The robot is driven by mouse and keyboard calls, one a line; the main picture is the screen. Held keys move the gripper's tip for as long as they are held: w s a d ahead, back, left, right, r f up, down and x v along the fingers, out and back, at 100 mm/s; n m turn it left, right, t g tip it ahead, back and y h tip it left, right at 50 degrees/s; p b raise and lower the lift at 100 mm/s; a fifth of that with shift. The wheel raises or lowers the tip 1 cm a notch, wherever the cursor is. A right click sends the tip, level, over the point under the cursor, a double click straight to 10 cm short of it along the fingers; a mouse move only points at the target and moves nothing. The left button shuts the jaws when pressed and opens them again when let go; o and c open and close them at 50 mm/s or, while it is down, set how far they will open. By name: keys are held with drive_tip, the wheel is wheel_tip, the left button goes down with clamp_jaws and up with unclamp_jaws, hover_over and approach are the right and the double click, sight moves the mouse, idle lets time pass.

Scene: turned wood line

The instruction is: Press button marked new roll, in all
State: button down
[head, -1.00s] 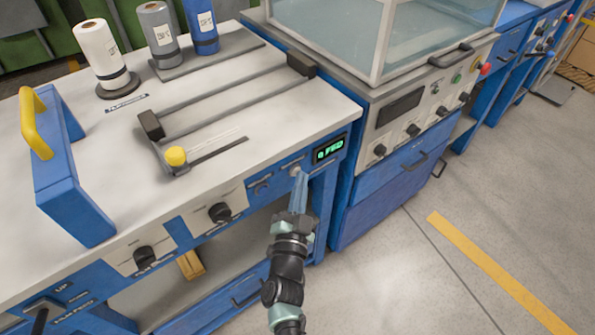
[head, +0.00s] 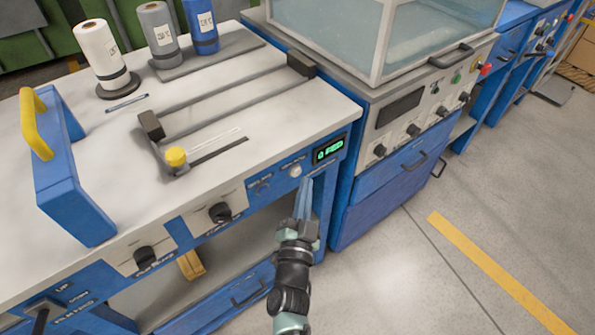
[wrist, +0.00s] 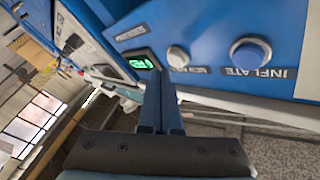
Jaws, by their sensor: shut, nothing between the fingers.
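A round pale button (head: 295,171) sits on the blue front panel below the display. In the wrist view the pale button (wrist: 178,57) has a small label (wrist: 198,70) by it that seems to read NEW, the rest unclear. A larger blue button (wrist: 250,54) marked INFLATE is beside it. My gripper (head: 307,180) is shut and empty, its tip just below and right of the pale button in the head view. In the wrist view my gripper (wrist: 160,75) shows left of the pale button and looks apart from it.
A green-lit display (head: 328,149) is above and right of the buttons. Black knobs (head: 220,212) line the panel to the left. White, grey and blue rolls (head: 102,55) stand on the bench. A machine with a clear cover (head: 410,40) adjoins at right; floor before it is clear.

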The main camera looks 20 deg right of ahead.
drive_tip(key=shift+s+d, duration=0.3)
drive_tip(key=shift+s, duration=0.45)
drive_tip(key=shift+s+d, duration=0.25)
drive_tip(key=shift+s, duration=0.55)
drive_tip(key=shift+s+d, duration=0.3)
drive_tip(key=shift+s, duration=0.45)
